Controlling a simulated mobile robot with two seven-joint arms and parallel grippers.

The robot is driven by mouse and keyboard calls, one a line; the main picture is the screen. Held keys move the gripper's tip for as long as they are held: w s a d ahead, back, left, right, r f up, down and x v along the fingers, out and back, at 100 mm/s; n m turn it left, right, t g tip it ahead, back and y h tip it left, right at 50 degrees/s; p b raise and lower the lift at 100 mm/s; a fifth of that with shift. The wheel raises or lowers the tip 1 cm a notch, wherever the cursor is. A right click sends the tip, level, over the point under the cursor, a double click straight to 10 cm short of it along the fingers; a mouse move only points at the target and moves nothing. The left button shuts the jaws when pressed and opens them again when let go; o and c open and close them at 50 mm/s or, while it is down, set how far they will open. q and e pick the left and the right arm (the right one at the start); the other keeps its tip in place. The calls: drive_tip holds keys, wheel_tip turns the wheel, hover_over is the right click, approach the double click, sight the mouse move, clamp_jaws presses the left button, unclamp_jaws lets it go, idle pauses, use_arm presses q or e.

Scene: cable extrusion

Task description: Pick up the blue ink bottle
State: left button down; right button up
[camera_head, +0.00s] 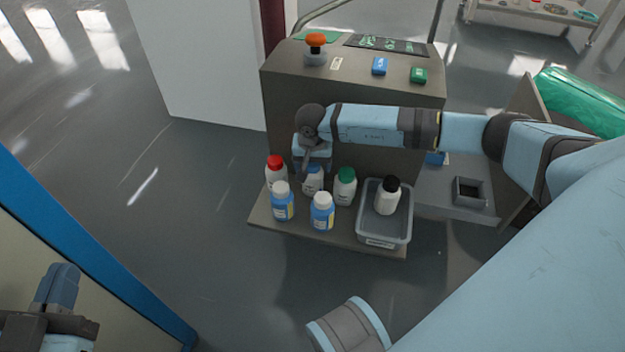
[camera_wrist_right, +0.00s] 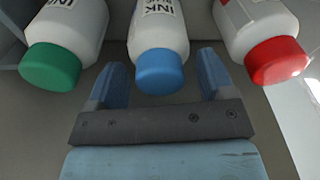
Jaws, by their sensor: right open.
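The blue ink bottle (camera_head: 313,185) is white with a blue cap and stands upright in the back row on the low shelf (camera_head: 340,238). My right gripper hides its top in the head view. In the right wrist view the blue ink bottle (camera_wrist_right: 160,60) is in the middle, with the letters INK on its label. My right gripper (camera_wrist_right: 158,82) is open, with one finger on each side of the blue cap and gaps visible on both sides. In the head view my right gripper (camera_head: 313,168) is above the bottle. My left gripper (camera_head: 58,290) is at the lower left, far from the bottles; its fingers are unclear.
A red-capped bottle (camera_head: 276,173) and a green-capped bottle (camera_head: 345,187) flank the blue one closely. Two blue bottles with white caps (camera_head: 283,203) (camera_head: 322,213) stand in front. A grey bin (camera_head: 384,238) holds a black-capped bottle (camera_head: 387,198). The machine (camera_head: 300,88) rises behind.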

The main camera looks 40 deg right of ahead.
drive_tip(key=c, duration=0.9)
clamp_jaws()
drive_tip(key=shift+r, duration=0.15)
